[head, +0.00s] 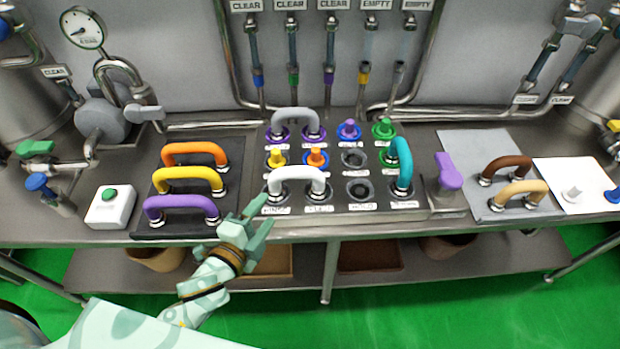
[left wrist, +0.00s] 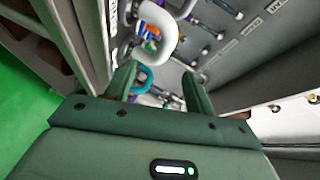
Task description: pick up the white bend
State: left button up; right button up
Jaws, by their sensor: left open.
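The white bend (head: 297,174) stands as an arch on the front row of the port panel (head: 440,200), its ends over two labelled ports at the front left. A light grey bend (head: 298,115) stands at the panel's back left. My left gripper (head: 262,212) is open and empty, just in front and to the left of the white bend, apart from it. In the left wrist view the white bend (left wrist: 163,38) shows beyond the open fingertips (left wrist: 160,78), with the teal bend (left wrist: 142,80) farther off between the fingers. My right gripper is not in view.
The teal bend (head: 403,160) stands at the panel's right. Orange (head: 194,148), yellow (head: 187,174) and purple (head: 181,202) bends stand on a dark mat at left; brown (head: 507,164) and tan (head: 519,187) bends on a grey mat at right. A green-button box (head: 110,207) is far left.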

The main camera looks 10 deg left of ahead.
aim_at(291, 177)
pick_arm(q)
jog(key=shift+m, duration=0.8)
jog(key=x, duration=0.7)
jog(key=r+x, duration=0.1)
jog(key=x, duration=0.2)
jog(key=shift+w+d+b, duration=0.2)
jog(key=shift+w+b, duration=0.05)
jog(key=shift+b, duration=0.05)
jog(key=shift+w+d, duration=0.2)
jog(key=shift+w, duration=0.4)
jog(key=x, duration=0.5)
jog(key=shift+d+b, duration=0.15)
jog(key=shift+b, duration=0.25)
jog(key=shift+s+r, duration=0.1)
jog(key=shift+r, duration=0.05)
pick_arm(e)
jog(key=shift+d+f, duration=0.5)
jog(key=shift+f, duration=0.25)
pick_arm(q)
grip_shut()
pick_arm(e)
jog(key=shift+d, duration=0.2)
